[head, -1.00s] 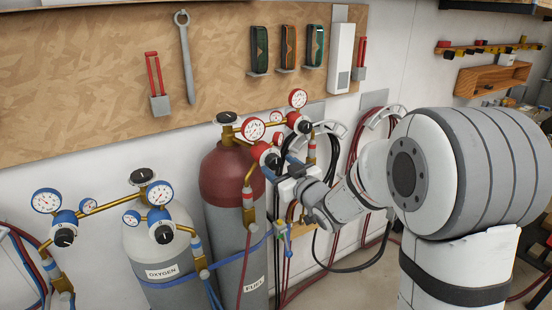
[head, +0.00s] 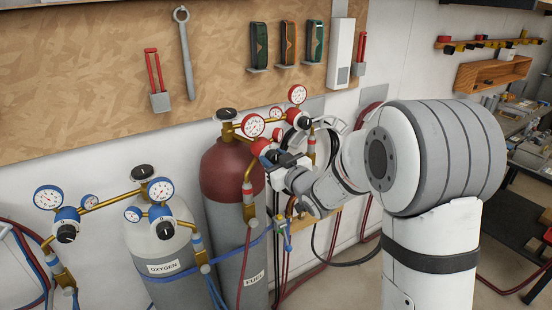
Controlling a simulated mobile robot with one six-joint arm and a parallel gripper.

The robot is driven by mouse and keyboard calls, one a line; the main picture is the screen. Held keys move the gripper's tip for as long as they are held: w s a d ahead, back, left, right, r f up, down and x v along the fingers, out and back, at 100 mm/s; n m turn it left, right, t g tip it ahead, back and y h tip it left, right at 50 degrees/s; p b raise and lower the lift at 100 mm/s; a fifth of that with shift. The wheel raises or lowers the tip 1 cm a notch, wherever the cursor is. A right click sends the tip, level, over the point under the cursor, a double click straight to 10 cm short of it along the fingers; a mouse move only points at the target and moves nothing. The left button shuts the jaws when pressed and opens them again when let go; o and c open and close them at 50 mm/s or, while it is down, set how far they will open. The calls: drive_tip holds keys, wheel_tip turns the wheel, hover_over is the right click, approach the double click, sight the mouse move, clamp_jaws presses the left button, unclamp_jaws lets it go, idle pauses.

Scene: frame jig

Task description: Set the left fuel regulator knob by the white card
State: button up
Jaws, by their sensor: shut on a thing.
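The fuel cylinder (head: 222,175) has a dark red top and a grey body. Its left regulator (head: 260,146) is red, with a large white-faced gauge (head: 253,126) above it. My gripper (head: 278,160) is at the front of this regulator, shut on its dark knob, which the jaws mostly hide. The knob's setting and the gauge reading are too small to tell. The right fuel regulator (head: 297,119) with its gauge (head: 297,94) is just behind and to the right. I cannot make out a white card with a setting on it.
The oxygen cylinder (head: 150,235) with two blue regulators stands to the left. Blue and red hoses (head: 281,240) hang beside and below the gripper. The floor to the right has some free room.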

drive_tip(key=shift+d, duration=0.1)
drive_tip(key=shift+c, duration=1.3)
